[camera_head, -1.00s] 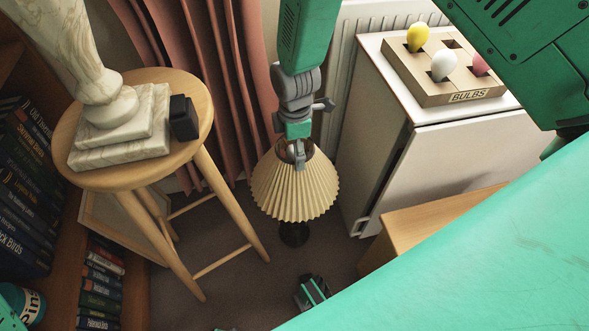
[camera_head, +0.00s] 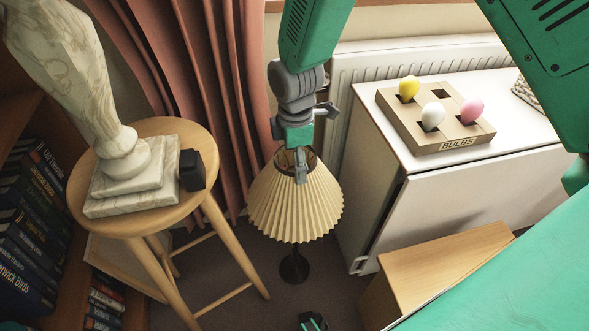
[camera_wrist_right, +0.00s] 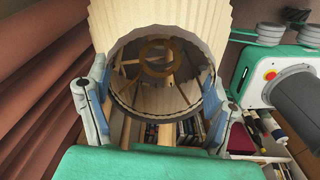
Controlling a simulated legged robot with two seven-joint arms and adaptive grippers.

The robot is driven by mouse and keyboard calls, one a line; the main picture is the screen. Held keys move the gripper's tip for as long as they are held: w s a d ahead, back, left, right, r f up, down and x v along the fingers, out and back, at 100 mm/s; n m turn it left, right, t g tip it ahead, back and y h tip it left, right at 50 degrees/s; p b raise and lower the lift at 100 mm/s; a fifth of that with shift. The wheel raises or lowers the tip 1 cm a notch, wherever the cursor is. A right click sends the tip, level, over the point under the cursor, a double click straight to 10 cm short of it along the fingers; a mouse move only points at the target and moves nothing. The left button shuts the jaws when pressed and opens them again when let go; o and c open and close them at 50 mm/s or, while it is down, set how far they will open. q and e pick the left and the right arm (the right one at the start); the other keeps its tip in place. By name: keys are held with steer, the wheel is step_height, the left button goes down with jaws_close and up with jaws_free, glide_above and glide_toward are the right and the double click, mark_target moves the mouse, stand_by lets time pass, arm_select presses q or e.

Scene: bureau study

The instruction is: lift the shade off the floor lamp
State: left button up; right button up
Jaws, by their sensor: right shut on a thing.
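The pleated cream lampshade (camera_head: 292,207) hangs upright below my right gripper (camera_head: 300,168) in the head view. The gripper is shut on the shade at its top rim. In the right wrist view the shade (camera_wrist_right: 205,25) spreads out beyond the fingers, its dark round top opening between them. The lamp's dark round base (camera_head: 294,268) stands on the floor under the shade, with a short piece of stem showing. The rest of the stem is hidden by the shade.
A round wooden stool (camera_head: 203,150) with a marble column piece (camera_head: 124,155) and a small black block (camera_head: 192,170) stands left of the shade. A white cabinet (camera_head: 440,190) with a bulb box (camera_head: 450,138) stands right. Curtains (camera_head: 200,80) hang behind. A wooden box (camera_head: 440,270) stands front right.

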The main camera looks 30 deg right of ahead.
step_height(320, 180, up, 18)
steer(key=p, duration=1.5)
steer(key=shift+r, duration=0.25)
stand_by(2.6)
step_height(320, 180, up, 4)
steer(key=p, duration=0.4)
steer(key=shift+a+f, duration=0.15)
steer(key=shift+f, duration=0.05)
stand_by(0.4)
